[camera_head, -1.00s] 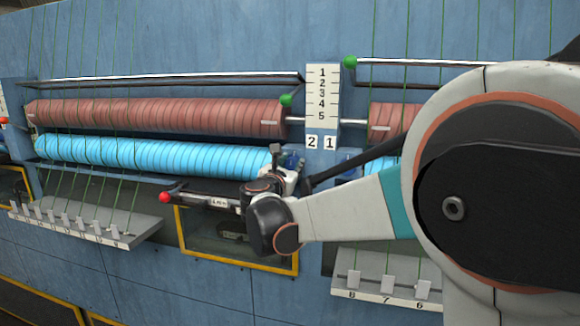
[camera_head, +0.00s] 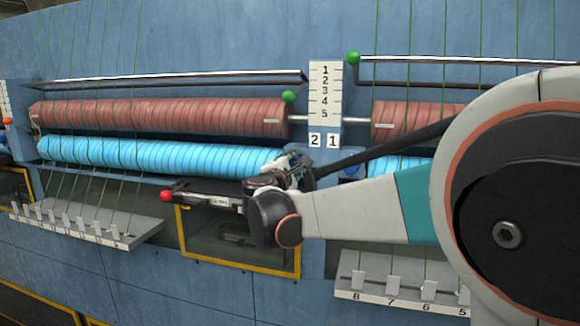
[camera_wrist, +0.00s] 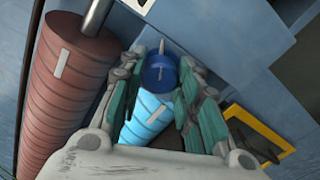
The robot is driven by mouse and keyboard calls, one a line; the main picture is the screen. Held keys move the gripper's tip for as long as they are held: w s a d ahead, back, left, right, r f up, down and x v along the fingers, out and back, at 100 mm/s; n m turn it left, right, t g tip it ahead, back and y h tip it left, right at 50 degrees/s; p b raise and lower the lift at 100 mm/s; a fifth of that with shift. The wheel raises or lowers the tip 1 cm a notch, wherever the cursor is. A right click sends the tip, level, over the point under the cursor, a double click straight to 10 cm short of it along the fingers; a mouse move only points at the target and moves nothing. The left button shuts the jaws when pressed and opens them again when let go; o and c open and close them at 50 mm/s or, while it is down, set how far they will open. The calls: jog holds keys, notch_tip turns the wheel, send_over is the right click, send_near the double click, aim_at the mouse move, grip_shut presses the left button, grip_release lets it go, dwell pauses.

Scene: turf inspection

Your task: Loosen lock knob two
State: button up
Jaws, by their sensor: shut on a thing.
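Lock knob two, a round blue knob (camera_wrist: 160,73) with a pale mark on its face, sits at the end of the light-blue roller in the wrist view. My gripper (camera_wrist: 163,66) has its two green-padded fingers on either side of the knob and is shut on it. In the head view my gripper (camera_head: 297,167) is at the right end of the light-blue roller (camera_head: 150,154), below the number plate "2" (camera_head: 315,140). There the knob is mostly hidden by the gripper. Whether the knob has turned I cannot tell.
A red-brown roller (camera_head: 160,117) lies above the light-blue one. A red-tipped lever (camera_head: 166,196) and a yellow-framed window (camera_head: 240,264) are just below my gripper. Another blue knob (camera_head: 350,172) is to the right, near my forearm. Thin green threads run down the panel.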

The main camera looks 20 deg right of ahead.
jog(key=m+b, duration=0.1)
jog(key=m, duration=0.3)
jog(key=shift+m, duration=0.3)
jog(key=m, duration=0.4)
jog(key=shift+b, duration=0.3)
jog(key=m, duration=0.5)
jog(key=shift+b, duration=0.3)
jog(key=shift+m, duration=2.2)
jog(key=o, duration=1.1)
jog(key=shift+c, duration=0.2)
jog(key=shift+a, duration=0.1)
